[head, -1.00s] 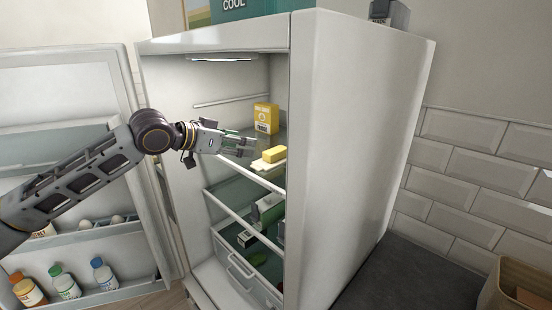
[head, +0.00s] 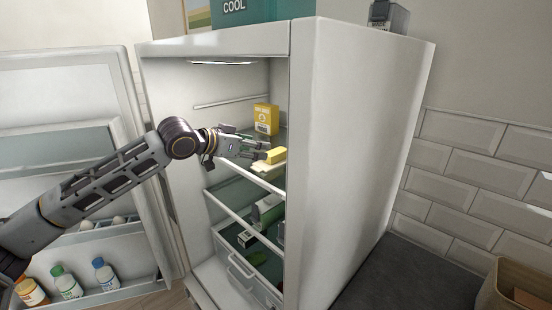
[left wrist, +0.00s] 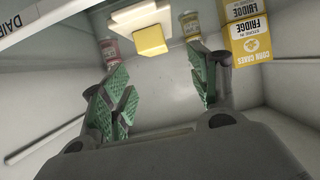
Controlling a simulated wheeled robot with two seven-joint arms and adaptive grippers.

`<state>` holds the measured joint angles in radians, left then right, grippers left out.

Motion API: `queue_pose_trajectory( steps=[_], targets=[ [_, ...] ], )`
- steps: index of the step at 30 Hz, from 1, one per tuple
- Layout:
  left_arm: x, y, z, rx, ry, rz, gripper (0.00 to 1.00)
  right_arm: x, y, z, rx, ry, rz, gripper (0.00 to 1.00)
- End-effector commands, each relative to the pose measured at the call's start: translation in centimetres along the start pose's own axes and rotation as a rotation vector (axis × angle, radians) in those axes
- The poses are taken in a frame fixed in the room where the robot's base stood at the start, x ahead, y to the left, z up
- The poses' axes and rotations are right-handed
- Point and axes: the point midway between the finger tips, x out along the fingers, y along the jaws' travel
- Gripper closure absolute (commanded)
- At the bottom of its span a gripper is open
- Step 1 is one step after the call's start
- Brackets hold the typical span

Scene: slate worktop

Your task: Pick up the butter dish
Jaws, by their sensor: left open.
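The butter dish is a pale dish (head: 262,167) with a yellow block of butter (head: 277,155) on it, on the upper shelf of the open fridge. In the left wrist view the yellow block (left wrist: 150,40) and its pale dish (left wrist: 133,14) show ahead, between and beyond the fingertips. My left gripper (head: 266,148) is open and empty, just left of the butter, with its tips very close to it; I cannot tell whether they touch. The green finger pads show in the left wrist view (left wrist: 160,85). My right gripper is not in view.
A yellow carton (head: 266,118) stands behind the butter; it also shows in the left wrist view (left wrist: 248,40). Two jars (left wrist: 110,52) (left wrist: 190,24) flank the dish. The fridge side wall (head: 345,150) is close on the right. The open door (head: 85,130) holds several bottles.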

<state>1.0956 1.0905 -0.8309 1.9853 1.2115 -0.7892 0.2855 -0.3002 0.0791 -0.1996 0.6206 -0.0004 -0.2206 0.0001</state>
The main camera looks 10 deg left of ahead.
Motion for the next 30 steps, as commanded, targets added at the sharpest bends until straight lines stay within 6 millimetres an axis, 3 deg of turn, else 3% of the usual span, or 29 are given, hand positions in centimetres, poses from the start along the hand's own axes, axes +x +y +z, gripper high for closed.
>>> queue_pose_trajectory(
  steps=[10, 30],
  targets=[
    [2.9, 0.1, -0.1, 0.000, 0.001, 0.001, 0.39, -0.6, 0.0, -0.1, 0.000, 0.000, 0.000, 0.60],
    [4.3, 0.2, 0.0, 0.001, 0.000, 0.001, 0.39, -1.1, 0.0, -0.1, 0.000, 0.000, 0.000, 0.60]
  ],
)
